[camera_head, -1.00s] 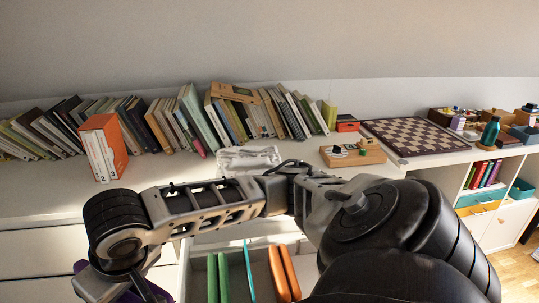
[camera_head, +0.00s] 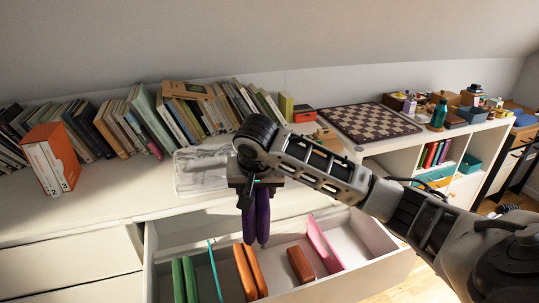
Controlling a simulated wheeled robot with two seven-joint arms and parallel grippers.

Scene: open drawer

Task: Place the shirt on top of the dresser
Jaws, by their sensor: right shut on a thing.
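My right gripper (camera_head: 252,188) comes in on the arm from the right and points down by the dresser's front edge. It is shut on a purple shirt (camera_head: 262,216), which hangs below it in two narrow folds above the open drawer. The white dresser top (camera_head: 105,203) lies behind and to the left of the gripper. The open drawer (camera_head: 375,262) is below and holds green, orange, brown and pink folded items. The gripper's fingertips are partly hidden. My left gripper is not in view.
A crumpled white cloth (camera_head: 200,172) lies on the top just left of my gripper. A row of books (camera_head: 150,120) and an orange box file (camera_head: 50,160) stand behind. A chessboard (camera_head: 360,122) lies to the right. The front left of the top is clear.

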